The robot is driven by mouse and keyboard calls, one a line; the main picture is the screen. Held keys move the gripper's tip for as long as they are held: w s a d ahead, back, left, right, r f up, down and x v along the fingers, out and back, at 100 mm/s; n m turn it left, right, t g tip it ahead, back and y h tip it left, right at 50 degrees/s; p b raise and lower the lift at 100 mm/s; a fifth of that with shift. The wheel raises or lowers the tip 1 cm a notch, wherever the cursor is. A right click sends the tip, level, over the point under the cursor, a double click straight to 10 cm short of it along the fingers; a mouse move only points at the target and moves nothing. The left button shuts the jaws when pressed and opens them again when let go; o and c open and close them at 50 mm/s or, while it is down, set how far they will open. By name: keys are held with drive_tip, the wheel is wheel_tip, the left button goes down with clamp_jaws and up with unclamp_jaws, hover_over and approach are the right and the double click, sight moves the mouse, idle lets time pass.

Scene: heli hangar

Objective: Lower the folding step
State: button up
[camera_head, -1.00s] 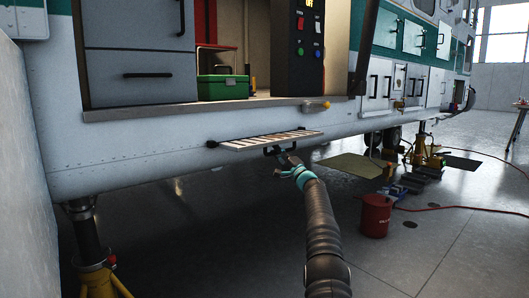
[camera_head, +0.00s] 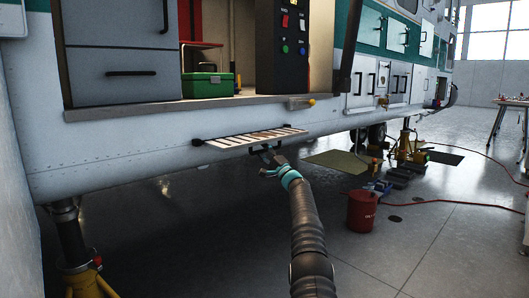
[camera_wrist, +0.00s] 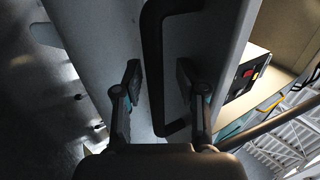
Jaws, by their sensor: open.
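The folding step (camera_head: 258,137) is a pale slatted panel with dark end brackets, sticking out roughly level from the helicopter's lower side below the doorway. A dark handle (camera_head: 268,150) hangs at its front edge. My gripper (camera_head: 270,162) is at this handle, reaching up from below and in front. In the wrist view, the dark bar handle (camera_wrist: 153,70) runs between the two spread fingers of my gripper (camera_wrist: 159,85), with gaps visible on its sides. The pale surface behind the handle fills the middle of that view.
A green box (camera_head: 207,86) sits on the doorway floor beside a switch panel (camera_head: 283,45). A jack (camera_head: 75,250) stands at lower left. A red bucket (camera_head: 361,211) and red hose (camera_head: 440,201) lie right.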

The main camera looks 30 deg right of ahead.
drive_tip(key=shift+s, duration=0.1)
drive_tip(key=shift+s+d+f, duration=0.2)
drive_tip(key=shift+s, duration=0.15)
drive_tip(key=v, duration=1.1)
drive_tip(key=shift+f+m, duration=0.1)
drive_tip(key=shift+m, duration=0.2)
idle(0.3)
